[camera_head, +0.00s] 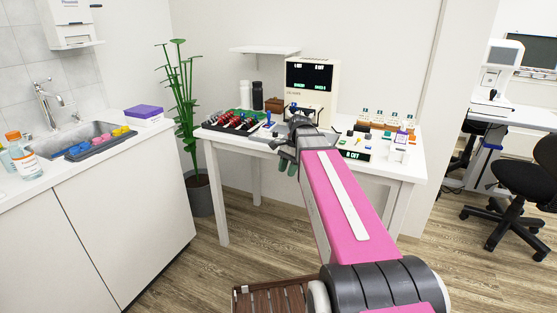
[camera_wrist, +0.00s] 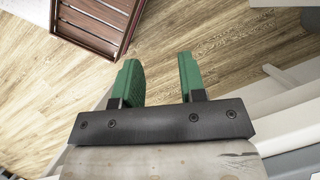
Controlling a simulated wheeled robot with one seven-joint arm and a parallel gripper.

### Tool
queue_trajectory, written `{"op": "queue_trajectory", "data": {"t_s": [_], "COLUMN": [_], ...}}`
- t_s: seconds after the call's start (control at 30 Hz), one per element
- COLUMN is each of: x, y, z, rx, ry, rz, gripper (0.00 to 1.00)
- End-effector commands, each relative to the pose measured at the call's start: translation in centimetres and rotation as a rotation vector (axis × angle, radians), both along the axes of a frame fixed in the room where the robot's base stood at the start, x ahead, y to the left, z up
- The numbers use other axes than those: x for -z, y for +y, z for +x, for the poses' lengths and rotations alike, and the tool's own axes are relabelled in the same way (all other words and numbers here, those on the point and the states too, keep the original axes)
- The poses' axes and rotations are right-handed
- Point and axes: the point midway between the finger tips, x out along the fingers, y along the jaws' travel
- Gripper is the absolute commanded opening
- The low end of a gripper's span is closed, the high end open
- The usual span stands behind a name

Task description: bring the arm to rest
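My pink and grey arm reaches forward from the lower right of the head view toward the white table (camera_head: 222,148). My gripper (camera_head: 288,166) hangs at its far end, by the table's front edge, with its green fingers pointing down. In the wrist view my gripper (camera_wrist: 160,80) has its two green fingers apart, with only wood floor showing between them. It holds nothing.
The table bears a display machine (camera_head: 312,88), a dark rack of tools, bottles and small coloured items. A sink counter (camera_head: 150,190) stands left, a potted plant (camera_head: 202,192) behind it. An office chair (camera_head: 520,185) is at right. A slatted wooden tray (camera_head: 240,302) shows low.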

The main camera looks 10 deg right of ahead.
Motion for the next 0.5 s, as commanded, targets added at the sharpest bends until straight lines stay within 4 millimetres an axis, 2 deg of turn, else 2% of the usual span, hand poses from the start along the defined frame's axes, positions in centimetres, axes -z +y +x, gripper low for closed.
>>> {"op": "queue_trajectory", "data": {"t_s": [0.17, 0.5], "x": [3.1, 13.3], "y": [0.2, 0.3], "z": [-1.3, -6.1], "rx": [-0.088, -0.516], "ry": [-0.051, -0.245], "rz": [-0.016, -0.106], "gripper": [0.38, 0.38]}}
